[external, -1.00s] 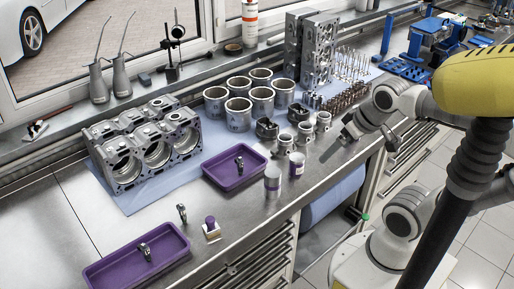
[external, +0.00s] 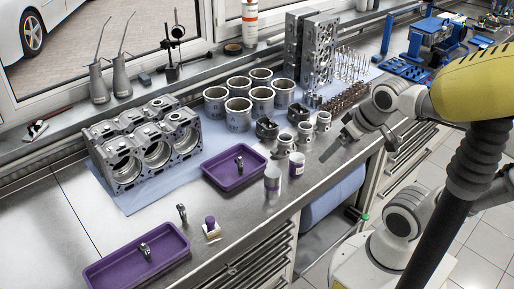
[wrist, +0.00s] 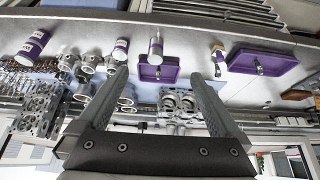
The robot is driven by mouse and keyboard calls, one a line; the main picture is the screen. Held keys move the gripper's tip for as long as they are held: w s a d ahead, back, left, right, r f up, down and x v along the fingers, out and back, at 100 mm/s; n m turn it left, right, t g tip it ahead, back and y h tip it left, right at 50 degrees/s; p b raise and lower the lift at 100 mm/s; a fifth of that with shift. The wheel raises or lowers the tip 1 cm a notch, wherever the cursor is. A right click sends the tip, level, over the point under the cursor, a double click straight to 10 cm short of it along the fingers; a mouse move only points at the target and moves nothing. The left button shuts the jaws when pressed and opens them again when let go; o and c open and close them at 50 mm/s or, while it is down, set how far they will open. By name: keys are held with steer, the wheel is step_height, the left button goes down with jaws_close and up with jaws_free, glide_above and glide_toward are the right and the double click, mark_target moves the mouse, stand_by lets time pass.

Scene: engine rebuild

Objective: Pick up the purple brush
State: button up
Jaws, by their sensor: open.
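The purple brush (external: 211,226) has a short purple handle and pale bristles. It stands near the front edge of the bench, between the two purple trays, in the external view. In the wrist view the brush (wrist: 217,49) is small, at the upper right, beyond and to the right of the fingertips. My gripper (external: 334,151) is over the right front part of the bench, well to the right of the brush and apart from it. In the wrist view my gripper (wrist: 159,74) has its two fingers spread wide, with nothing held between them.
A purple tray (external: 178,268) with a metal part lies left of the brush, and another tray (external: 222,186) lies behind it. A small metal part (external: 181,213) stands close by. Cans (external: 272,181) stand to the right. An engine block (external: 140,155) is at the back.

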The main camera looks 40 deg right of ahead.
stand_by(0.4)
steer(key=shift+c, duration=1.2)
steer(key=m+g+y+b, duration=0.4)
steer(key=m+y, duration=0.8)
steer(key=m, duration=0.8)
glide_toward(211, 227)
steer(key=f, duration=0.1)
steer(key=w+f, duration=0.1)
steer(key=a+f+b, duration=0.1)
steer(key=shift+w+a+f+t, duration=0.1)
steer(key=shift+w+f+t, duration=0.1)
steer(key=shift+w+t, duration=0.15)
steer(key=x, duration=0.7)
steer(key=shift+s+a, duration=0.2)
steer(key=shift+a, duration=0.15)
